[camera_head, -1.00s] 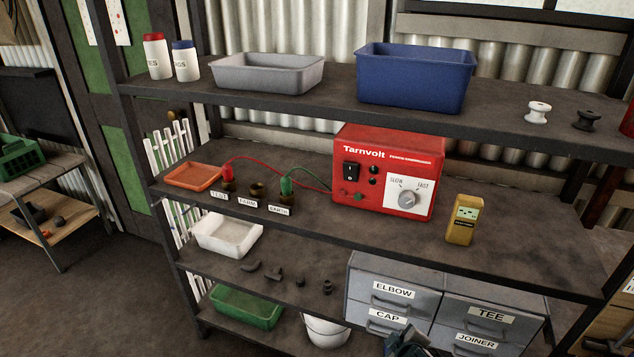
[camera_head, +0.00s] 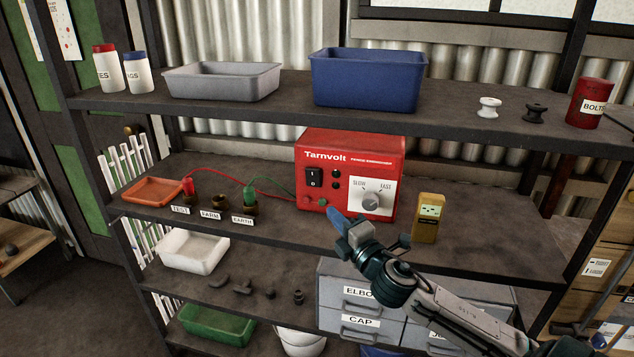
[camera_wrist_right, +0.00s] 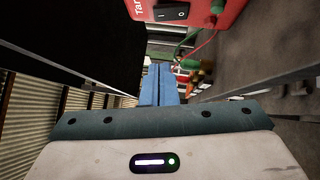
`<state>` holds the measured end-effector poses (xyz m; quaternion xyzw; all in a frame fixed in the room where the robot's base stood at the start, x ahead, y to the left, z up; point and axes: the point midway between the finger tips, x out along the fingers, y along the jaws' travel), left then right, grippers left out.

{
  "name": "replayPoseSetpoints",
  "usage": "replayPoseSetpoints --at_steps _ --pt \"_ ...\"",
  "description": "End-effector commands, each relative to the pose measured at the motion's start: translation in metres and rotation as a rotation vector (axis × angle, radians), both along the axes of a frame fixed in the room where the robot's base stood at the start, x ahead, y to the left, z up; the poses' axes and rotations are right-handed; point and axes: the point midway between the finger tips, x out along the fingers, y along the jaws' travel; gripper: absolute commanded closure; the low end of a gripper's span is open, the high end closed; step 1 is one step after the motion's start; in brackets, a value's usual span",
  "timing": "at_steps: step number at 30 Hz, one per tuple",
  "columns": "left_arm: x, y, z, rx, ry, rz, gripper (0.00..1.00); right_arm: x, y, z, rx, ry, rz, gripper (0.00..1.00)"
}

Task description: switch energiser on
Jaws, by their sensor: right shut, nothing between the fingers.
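The red Tarnvolt energiser (camera_head: 338,150) stands on the middle shelf. Its black rocker switch (camera_head: 314,177) is on the left of the front face, and a grey speed dial (camera_head: 371,201) is on the right. The switch also shows in the right wrist view (camera_wrist_right: 173,13), at the top. My right gripper (camera_head: 334,216) is shut and empty, its blue fingers in front of the energiser's lower front edge, below and right of the switch. The fingers show closed together in the right wrist view (camera_wrist_right: 159,85). My left gripper is not in view.
Red and green leads run from the energiser to plugs by the TEST, FARM and EARTH labels (camera_head: 211,215). A yellow tester (camera_head: 428,218) stands right of the energiser. The upper shelf (camera_head: 250,112) overhangs, holding a blue bin (camera_head: 366,80) and a grey tray (camera_head: 222,82).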

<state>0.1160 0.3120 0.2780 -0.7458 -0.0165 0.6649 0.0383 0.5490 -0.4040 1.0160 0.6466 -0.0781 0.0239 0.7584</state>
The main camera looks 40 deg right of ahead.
Motion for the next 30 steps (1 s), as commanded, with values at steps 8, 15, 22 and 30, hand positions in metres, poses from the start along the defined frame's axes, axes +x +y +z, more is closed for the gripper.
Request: replayPoseSetpoints --at_steps 8,15,22,30 --pt "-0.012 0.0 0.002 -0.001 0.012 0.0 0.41 0.004 -0.001 0.001 0.006 0.002 -0.003 1.0" --pt "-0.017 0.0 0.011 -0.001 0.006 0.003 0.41 0.035 -0.003 0.01 0.011 0.0 -0.005 1.0" --pt "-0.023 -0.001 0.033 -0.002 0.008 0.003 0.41 0.082 -0.006 0.018 0.011 0.0 -0.004 1.0" --pt "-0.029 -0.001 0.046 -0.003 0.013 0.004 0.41 0.116 -0.027 0.022 0.003 0.002 -0.002 1.0"
